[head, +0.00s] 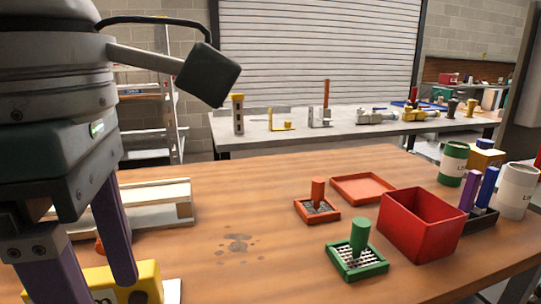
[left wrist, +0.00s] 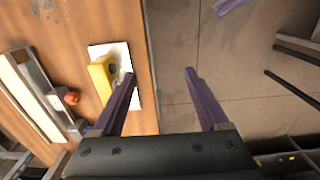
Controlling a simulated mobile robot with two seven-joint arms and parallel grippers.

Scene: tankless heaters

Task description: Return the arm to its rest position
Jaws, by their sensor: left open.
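My left gripper (head: 98,288) is large at the left of the head view, pointing down with its purple fingers apart. In the left wrist view the gripper (left wrist: 160,74) is open with nothing between its fingers. One finger is over the wooden table (left wrist: 95,20), the other over the floor past the table's edge. A yellow block-like thing (head: 148,280) is behind the fingers in the head view, partly hidden; in the left wrist view it (left wrist: 102,74) lies on a white plate (left wrist: 122,55) beside one finger. My right gripper does not show.
A grey-white rail-like fixture (head: 165,205) is behind the left gripper. On the table's right are a red bin (head: 420,225), a green brush-like block (head: 358,258), a smaller red one (head: 317,207), an orange tray (head: 362,187) and cans. The table middle is clear.

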